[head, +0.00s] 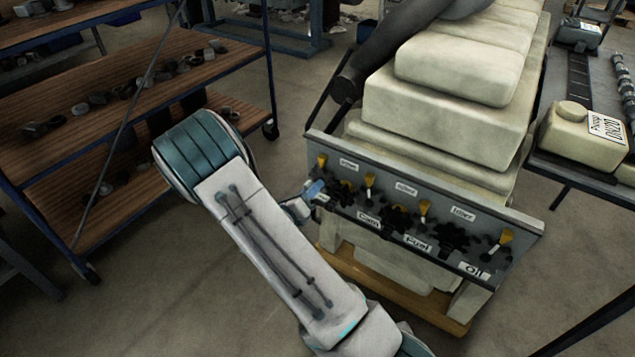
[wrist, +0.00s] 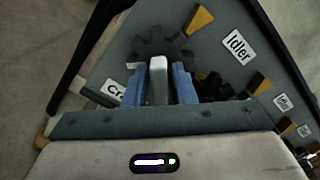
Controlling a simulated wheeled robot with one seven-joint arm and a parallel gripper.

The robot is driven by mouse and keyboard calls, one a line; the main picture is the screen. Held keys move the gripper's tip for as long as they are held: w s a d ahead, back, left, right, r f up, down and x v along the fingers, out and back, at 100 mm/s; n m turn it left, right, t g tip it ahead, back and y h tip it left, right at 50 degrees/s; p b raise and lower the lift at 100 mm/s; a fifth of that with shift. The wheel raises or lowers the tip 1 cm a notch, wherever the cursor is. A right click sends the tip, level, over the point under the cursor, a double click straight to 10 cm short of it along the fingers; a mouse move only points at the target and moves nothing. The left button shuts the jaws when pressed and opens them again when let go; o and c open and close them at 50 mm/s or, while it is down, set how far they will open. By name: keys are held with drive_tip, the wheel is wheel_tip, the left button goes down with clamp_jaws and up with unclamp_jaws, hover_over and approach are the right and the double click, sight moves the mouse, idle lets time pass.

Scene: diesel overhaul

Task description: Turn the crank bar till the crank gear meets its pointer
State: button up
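The crank gear (wrist: 150,42) is a dark toothed wheel on the engine's grey front plate, partly hidden behind my gripper. Its yellow pointer (wrist: 200,18) stands to its upper right in the wrist view, and a small pale mark (wrist: 133,65) shows at the gear's left edge, apart from the pointer. The pale grey crank bar (wrist: 158,78) points toward the wrist camera. My gripper (wrist: 159,85) has its blue fingers on both sides of the bar, with little or no gap. In the head view my gripper (head: 314,190) reaches the plate's left end.
Other dark gears (head: 400,217) and yellow pointers (head: 425,208) run along the plate (head: 440,185) to the right, close by. The pale engine block (head: 440,115) rises behind. A shelf rack (head: 130,100) stands left; a table with a labelled pump box (head: 575,135) stands right.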

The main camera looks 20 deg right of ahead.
clamp_jaws()
drive_tip(key=shift+f+m+b, duration=0.2)
drive_tip(key=shift+m+b, duration=0.75)
drive_tip(key=shift+m, duration=0.15)
drive_tip(key=shift+r+m, duration=0.2)
drive_tip(key=shift+m, duration=0.6)
drive_tip(key=shift+f+b, duration=0.1)
drive_tip(key=shift+b, duration=0.35)
drive_tip(key=shift+f+m+b, duration=0.15)
drive_tip(key=shift+m+b, duration=0.9)
drive_tip(key=shift+m, duration=0.05)
drive_tip(key=shift+r+m, duration=0.2)
drive_tip(key=shift+m, duration=0.5)
